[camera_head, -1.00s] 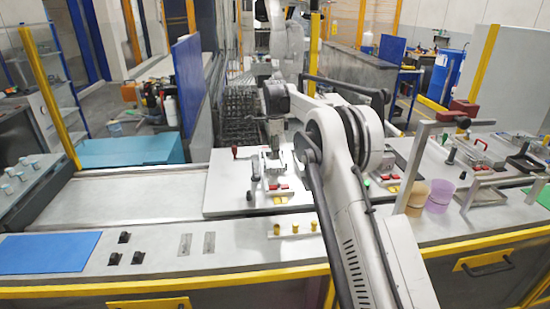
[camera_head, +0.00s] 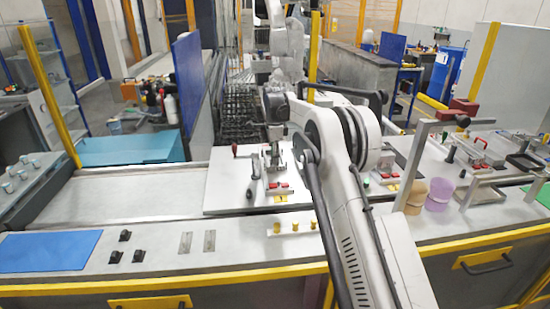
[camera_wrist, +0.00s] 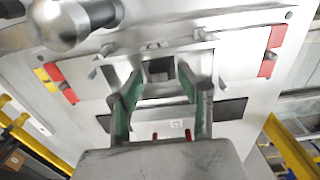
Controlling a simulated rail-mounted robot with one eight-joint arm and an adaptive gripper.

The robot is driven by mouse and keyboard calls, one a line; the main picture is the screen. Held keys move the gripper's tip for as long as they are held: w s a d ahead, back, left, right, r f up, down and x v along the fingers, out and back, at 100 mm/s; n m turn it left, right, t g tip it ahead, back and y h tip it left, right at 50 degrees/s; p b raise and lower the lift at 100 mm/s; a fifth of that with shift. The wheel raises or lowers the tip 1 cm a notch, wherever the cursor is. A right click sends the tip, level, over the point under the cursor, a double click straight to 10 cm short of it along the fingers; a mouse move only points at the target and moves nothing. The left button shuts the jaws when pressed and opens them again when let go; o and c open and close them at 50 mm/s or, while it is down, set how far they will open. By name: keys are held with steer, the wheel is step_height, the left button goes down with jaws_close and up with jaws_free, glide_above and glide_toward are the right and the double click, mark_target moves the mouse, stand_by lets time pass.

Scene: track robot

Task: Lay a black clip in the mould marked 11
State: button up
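My gripper (camera_wrist: 159,79) is over a fixture plate, pointing at a pale metal mould (camera_wrist: 205,39). In the wrist view its two green-padded fingers stand apart. A dark, blocky piece (camera_wrist: 160,70) shows between the fingertips, with gaps at both sides; it may be a black clip in the mould or a recess. In the head view my gripper (camera_head: 275,155) is low over the white plate (camera_head: 228,180). Black clips (camera_head: 125,235) (camera_head: 115,257) (camera_head: 138,256) lie on the front bench at left. A small label (camera_wrist: 176,124) is too small to read.
Red blocks (camera_wrist: 273,50) flank the mould. A toggle clamp with a round knob (camera_wrist: 62,25) stands close by. Yellow pegs (camera_head: 295,226) stand on a white strip in front. Two metal strips (camera_head: 185,242) and a blue mat (camera_head: 45,250) lie on the bench at left.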

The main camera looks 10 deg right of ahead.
step_height(320, 180, up, 12)
steer(key=b, duration=0.1)
steer(key=s+r+n+t, duration=0.2)
steer(key=s+r+n, duration=0.3)
steer(key=s+r, duration=0.55)
steer(key=s+r+n+t, duration=0.1)
steer(key=s+r+n, duration=0.1)
steer(key=s, duration=0.5)
steer(key=s+r+n+t, duration=0.1)
steer(key=s+r+n, duration=0.15)
steer(key=s, duration=0.45)
steer(key=s+f+n+t, duration=0.1)
steer(key=s+f+n, duration=0.3)
steer(key=s, duration=1.1)
steer(key=s+f+n+t, duration=0.2)
steer(key=s+f+n, duration=0.3)
steer(key=s+f, duration=0.6)
steer(key=s, duration=0.4)
steer(key=shift+s+a+f, duration=0.2)
steer(key=shift+a, duration=0.05)
steer(key=shift+n, duration=0.25)
step_height(320, 180, down, 8)
steer(key=b, duration=0.8)
